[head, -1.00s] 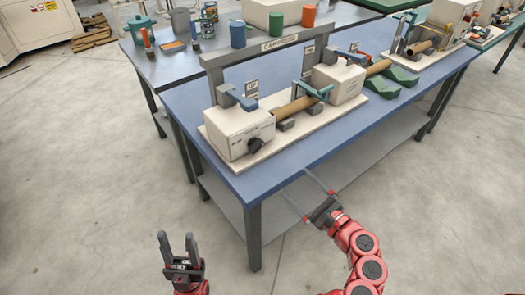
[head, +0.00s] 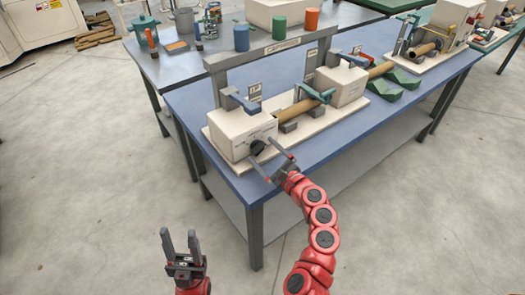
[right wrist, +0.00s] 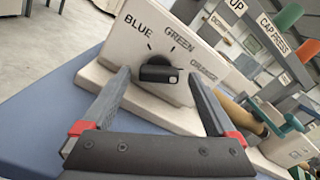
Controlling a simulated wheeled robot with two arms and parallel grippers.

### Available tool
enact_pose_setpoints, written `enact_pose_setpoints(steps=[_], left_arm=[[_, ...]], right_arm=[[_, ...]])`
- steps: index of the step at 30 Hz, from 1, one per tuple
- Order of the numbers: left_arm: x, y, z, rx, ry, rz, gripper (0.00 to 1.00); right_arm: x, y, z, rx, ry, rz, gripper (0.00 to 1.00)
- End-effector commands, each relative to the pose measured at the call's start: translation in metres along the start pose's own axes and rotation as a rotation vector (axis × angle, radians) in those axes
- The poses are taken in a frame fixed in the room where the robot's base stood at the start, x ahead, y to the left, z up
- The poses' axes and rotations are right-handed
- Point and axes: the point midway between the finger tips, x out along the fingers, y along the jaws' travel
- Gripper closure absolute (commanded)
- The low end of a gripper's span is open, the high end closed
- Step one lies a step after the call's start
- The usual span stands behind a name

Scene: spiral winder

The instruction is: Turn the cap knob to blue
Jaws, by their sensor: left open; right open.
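The black cap knob (right wrist: 160,74) sits on the front of a white box (head: 238,136), under the words BLUE, GREEN and ORANGE, which run left to right. Its bar lies about level in the right wrist view, with a small pale mark at its right end, on the ORANGE side. In the head view the knob (head: 257,148) is partly hidden by my right gripper (head: 265,157). My right gripper (right wrist: 158,76) is open, one finger on each side of the knob; contact cannot be told. My left gripper (head: 180,234) is open and empty, low in front of the table.
The box stands on a pale board on the blue table (head: 345,145). A brown tube (head: 298,110) runs right from it, with teal clamp levers. A grey frame labelled CAP PRESS (head: 283,46) stands behind, with green, blue and orange cylinders beyond. The floor in front is clear.

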Motion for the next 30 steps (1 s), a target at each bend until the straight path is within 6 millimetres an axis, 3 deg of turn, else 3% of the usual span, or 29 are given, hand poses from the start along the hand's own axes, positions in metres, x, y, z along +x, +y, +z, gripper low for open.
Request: enact_pose_setpoints(steps=[13, 27, 30], left_arm=[[0.0004, 0.0, 0.0, 0.0, 0.0, 0.0, 0.5], [0.0004, 0.0, 0.0, 0.0, 0.0, 0.0, 0.5], [0.0001, 0.0, 0.0, 0.0, 0.0, 0.0, 0.5]], right_arm=[[0.0097, 0.0016, -0.001, 0.001, 0.002, 0.002, 0.07], [0.0096, 0.0016, -0.0008, 0.001, 0.002, 0.003, 0.92], [0.0096, 0.0016, -0.0008, -0.001, 0.002, 0.003, 0.93]])
